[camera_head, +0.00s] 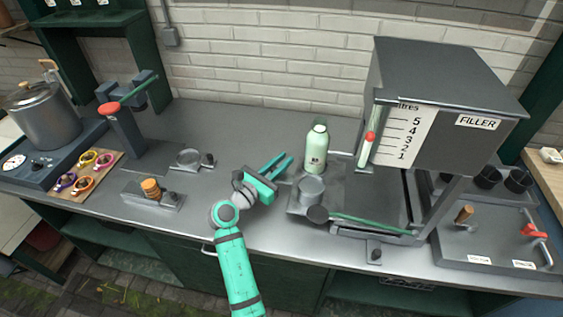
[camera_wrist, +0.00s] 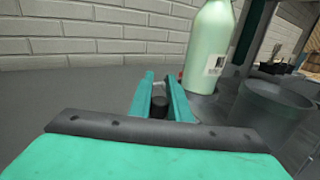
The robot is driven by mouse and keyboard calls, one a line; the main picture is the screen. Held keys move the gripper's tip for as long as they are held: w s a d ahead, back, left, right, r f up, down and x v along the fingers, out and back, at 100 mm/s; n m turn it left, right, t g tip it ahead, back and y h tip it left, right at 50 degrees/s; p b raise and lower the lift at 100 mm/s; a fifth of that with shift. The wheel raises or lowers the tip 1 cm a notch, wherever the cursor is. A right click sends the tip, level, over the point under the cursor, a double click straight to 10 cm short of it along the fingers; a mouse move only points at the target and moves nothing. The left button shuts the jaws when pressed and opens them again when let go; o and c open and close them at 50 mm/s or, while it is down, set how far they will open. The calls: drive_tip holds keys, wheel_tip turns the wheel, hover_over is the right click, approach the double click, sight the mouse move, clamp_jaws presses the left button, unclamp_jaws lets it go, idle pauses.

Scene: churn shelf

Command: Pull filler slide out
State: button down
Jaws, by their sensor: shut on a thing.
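The filler (camera_head: 440,105) is a large dark grey box with a level scale, standing at the right of the bench. A pale green bottle (camera_head: 317,150) stands upright at its left, on or beside a grey plate that reaches out from the filler. My gripper (camera_head: 279,166) is low over the bench, just left of the bottle. In the wrist view its fingers (camera_wrist: 162,84) are shut on a small dark knob (camera_wrist: 160,105). The knob looks like the filler slide's handle, but its link to the slide is hidden. The bottle (camera_wrist: 208,45) is right of the fingers, apart from them.
A grey cup (camera_head: 311,189) stands close to the right of my gripper, and also in the wrist view (camera_wrist: 272,108). A green lever (camera_head: 375,223) lies in front of the filler. The bench between is clear.

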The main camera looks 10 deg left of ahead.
drive_tip(key=c, duration=1.7)
unclamp_jaws()
drive_tip(key=shift+o, duration=0.2)
drive_tip(key=v, duration=1)
drive_tip(key=shift+s+a, duration=0.15)
drive_tip(key=shift+s, duration=0.2)
